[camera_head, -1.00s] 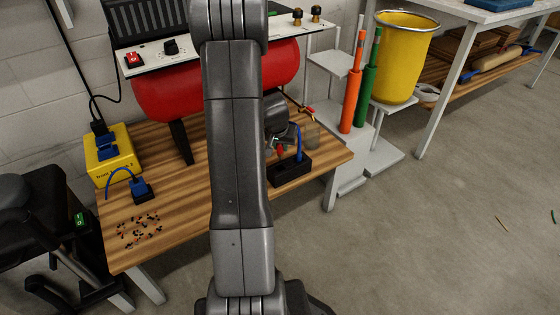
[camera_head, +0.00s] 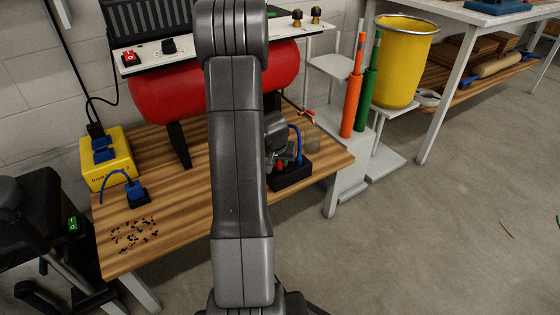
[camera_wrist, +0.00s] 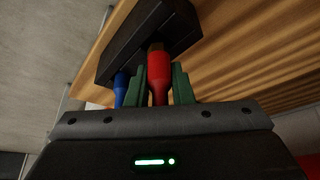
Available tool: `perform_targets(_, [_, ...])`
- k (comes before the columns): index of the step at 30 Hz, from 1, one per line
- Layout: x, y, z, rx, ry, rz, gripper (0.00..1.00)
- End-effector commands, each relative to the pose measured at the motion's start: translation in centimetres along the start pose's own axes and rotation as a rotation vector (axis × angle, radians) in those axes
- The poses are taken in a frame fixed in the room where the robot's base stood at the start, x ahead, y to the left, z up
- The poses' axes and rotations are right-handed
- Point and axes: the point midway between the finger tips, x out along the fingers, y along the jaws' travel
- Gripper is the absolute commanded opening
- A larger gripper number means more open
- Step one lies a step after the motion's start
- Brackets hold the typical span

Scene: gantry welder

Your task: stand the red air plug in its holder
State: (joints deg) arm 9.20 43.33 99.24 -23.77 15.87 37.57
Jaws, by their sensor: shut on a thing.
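My gripper (camera_wrist: 160,88) is shut on the red air plug (camera_wrist: 159,75), with a green finger on each side of it. The plug's brownish tip points at the black holder (camera_wrist: 112,66) and overlaps it in the wrist view; I cannot tell how deep it sits. In the head view the holder (camera_head: 291,182) stands on the wooden bench, with the red plug (camera_head: 280,164) small at its left part. A blue plug or hose (camera_head: 299,143) stands in the holder's right part; its blue body (camera_wrist: 120,88) is left of my fingers in the wrist view. My arm hides part of the gripper.
A red tank (camera_head: 160,95) stands on the wooden bench (camera_head: 180,222) behind. A yellow box (camera_head: 108,165), a blue plug (camera_head: 137,192) and scattered small bits (camera_head: 133,236) lie left. Orange (camera_head: 352,105) and green (camera_head: 370,100) tubes and a yellow bin (camera_head: 402,62) stand right.

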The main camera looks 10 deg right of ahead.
Motion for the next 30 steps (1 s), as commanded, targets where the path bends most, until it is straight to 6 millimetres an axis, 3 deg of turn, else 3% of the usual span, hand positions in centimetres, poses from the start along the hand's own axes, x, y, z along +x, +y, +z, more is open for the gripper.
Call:
perform_targets(5, [0.2,0.0,0.1,0.0,0.0,0.0,0.0])
perform_targets(6, [0.2,0.0,0.1,0.0,0.0,0.0,0.22])
perform_targets(9, [0.2,0.0,0.1,0.0,0.0,0.0,0.42])
perform_targets(23, [-0.6,0.0,-0.3,0.001,0.0,0.0,0.42])
perform_targets(26, [-1.5,0.0,-0.6,0.002,-0.001,0.0,0.42])
perform_targets(30, [-5.2,-0.1,-0.7,0.0,0.004,-0.001,0.42])
